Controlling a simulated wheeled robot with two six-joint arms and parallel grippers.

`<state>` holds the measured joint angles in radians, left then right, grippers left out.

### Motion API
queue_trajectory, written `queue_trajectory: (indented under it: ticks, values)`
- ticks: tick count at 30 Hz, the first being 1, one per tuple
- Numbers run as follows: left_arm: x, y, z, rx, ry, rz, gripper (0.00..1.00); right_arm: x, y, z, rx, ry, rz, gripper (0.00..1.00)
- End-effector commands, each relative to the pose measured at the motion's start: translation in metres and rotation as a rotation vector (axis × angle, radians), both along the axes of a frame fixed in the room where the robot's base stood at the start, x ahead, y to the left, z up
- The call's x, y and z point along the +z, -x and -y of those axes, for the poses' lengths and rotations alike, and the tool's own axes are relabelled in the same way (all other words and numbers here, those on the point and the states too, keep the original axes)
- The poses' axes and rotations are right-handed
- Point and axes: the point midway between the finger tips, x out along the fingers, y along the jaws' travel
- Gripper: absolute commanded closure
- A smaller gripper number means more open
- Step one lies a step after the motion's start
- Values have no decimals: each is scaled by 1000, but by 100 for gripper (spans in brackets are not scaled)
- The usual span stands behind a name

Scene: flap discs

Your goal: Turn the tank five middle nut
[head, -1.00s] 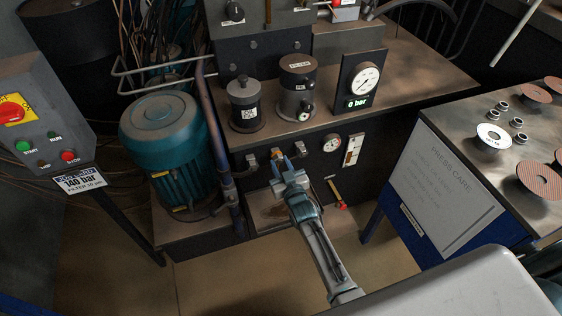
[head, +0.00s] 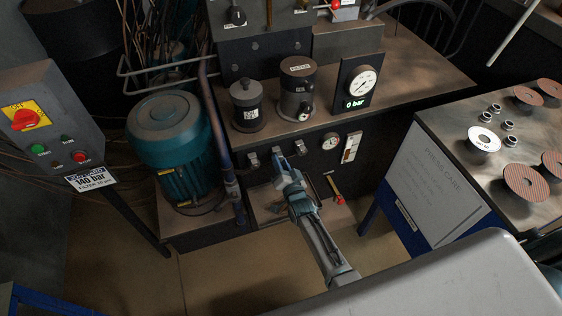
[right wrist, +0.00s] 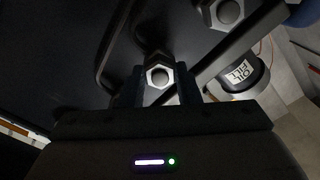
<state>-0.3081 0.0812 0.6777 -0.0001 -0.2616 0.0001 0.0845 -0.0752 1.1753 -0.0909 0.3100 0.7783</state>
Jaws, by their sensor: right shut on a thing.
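The tank's front face carries a row of three pipe fittings below its top edge. The left fitting (head: 253,160) and the right fitting (head: 301,147) show in the head view; my right gripper (head: 282,163) covers most of the middle one. The gripper is shut on this nut. A neighbouring nut (right wrist: 226,14) shows at the top. My left gripper is not in view.
A small gauge (head: 330,141) and a level strip (head: 351,148) are right of the fittings. A teal motor (head: 170,140) stands left.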

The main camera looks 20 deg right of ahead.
Motion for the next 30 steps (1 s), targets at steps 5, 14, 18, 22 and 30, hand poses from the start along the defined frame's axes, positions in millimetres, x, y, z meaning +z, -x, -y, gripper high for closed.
queue_trajectory:
  ticks: [5, 14, 18, 22, 30]
  values:
    - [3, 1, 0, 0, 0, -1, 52, -1, 1, 0, 0, -72, -5, 93]
    - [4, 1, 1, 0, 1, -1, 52, -1, 1, 0, 0, -121, -6, 93]
    - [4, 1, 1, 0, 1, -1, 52, -1, 0, 0, 0, -124, -6, 93]
    - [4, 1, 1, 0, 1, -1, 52, -1, 0, 0, 0, -124, -6, 93]
    - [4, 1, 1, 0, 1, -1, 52, -1, 0, 0, 0, -122, -6, 49]
